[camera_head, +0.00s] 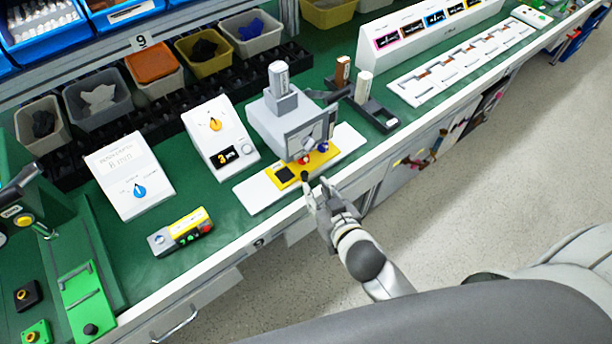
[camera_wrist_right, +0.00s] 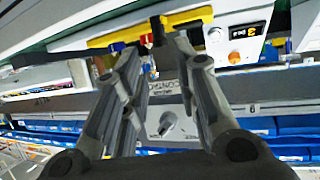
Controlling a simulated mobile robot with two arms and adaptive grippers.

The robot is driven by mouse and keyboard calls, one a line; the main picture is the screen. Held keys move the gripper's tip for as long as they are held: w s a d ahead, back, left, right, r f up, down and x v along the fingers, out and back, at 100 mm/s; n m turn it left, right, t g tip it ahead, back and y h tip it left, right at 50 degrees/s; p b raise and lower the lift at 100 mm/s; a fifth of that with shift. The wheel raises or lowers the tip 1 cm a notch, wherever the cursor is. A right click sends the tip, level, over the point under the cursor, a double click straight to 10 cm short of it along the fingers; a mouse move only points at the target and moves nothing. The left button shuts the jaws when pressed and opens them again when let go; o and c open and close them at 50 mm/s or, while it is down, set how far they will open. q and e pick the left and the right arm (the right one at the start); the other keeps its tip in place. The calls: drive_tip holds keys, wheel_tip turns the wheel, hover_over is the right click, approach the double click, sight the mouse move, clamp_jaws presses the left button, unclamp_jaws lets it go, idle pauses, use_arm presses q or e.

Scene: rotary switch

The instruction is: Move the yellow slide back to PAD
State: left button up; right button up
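The yellow slide (camera_head: 318,158) lies on a white base plate (camera_head: 258,194) under the front of a grey pad-printing machine (camera_head: 283,118). A dark square (camera_head: 285,174) shows at its left end, and red and blue parts show near its middle and right. A small black knob (camera_head: 304,176) is at its front edge. My right gripper (camera_head: 318,187) is just in front of the knob, with its fingers apart. In the right wrist view the yellow slide (camera_wrist_right: 103,41) is beyond the open fingertips (camera_wrist_right: 155,50), and the dark knob appears between them. I cannot tell whether they touch it. My left gripper is not in view.
Left of the machine stand a white box with an orange knob and display (camera_head: 220,137) and a white box with a blue knob (camera_head: 130,175). A yellow-grey device (camera_head: 181,232) lies near the front edge. Bins line the back. A dark stand (camera_head: 365,108) is close on the right.

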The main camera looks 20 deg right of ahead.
sight(306, 177)
drive_tip(key=x, duration=0.7)
drive_tip(key=shift+w+f+p, duration=0.15)
drive_tip(key=shift+w+p, duration=0.15)
clamp_jaws()
